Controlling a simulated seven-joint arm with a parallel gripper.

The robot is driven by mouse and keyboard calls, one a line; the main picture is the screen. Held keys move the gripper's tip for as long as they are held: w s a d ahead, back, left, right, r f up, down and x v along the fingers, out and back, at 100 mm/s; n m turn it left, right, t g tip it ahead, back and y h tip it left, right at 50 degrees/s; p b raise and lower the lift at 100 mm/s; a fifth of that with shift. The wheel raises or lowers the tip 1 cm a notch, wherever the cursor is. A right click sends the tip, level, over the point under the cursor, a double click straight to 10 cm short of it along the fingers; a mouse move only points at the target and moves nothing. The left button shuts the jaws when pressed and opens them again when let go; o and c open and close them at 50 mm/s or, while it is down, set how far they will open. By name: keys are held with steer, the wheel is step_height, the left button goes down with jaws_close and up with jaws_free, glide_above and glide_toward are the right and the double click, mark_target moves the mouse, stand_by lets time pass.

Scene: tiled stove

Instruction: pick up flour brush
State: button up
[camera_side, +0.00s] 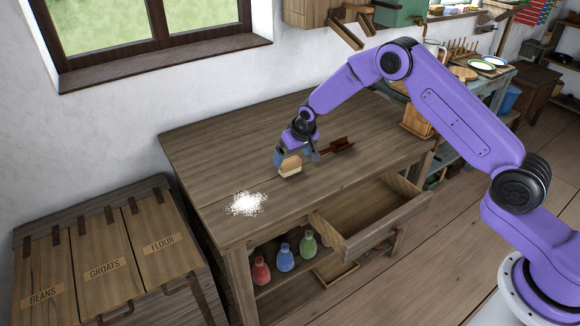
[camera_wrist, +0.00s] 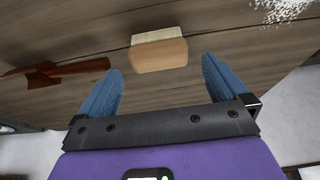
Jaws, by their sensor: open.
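The flour brush (camera_side: 290,166) is a small block with a tan wooden back and pale bristles. It is on the wooden table near my gripper. In the wrist view the brush (camera_wrist: 159,55) lies ahead of and between my blue fingers, with its bristles toward the top of the picture. My gripper (camera_side: 296,156) is open, with its fingers just above the table. In the wrist view my gripper (camera_wrist: 162,78) has its two fingers spread wide with nothing between the tips. In the side view the fingers partly overlap the brush, so contact cannot be told there.
White flour (camera_side: 246,203) is spilled left of the brush. A dark reddish-brown scoop-like tool (camera_side: 337,145) lies to the right. The table (camera_side: 215,150) is otherwise clear. An open drawer (camera_side: 375,215) juts from its front, with several bottles (camera_side: 286,257) on the shelf below.

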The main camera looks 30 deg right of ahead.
mark_target(291, 161)
steer(key=shift+x, duration=2.75)
steer(key=shift+s+d, duration=0.1)
steer(key=shift+c, duration=0.3)
steer(key=c, duration=0.8)
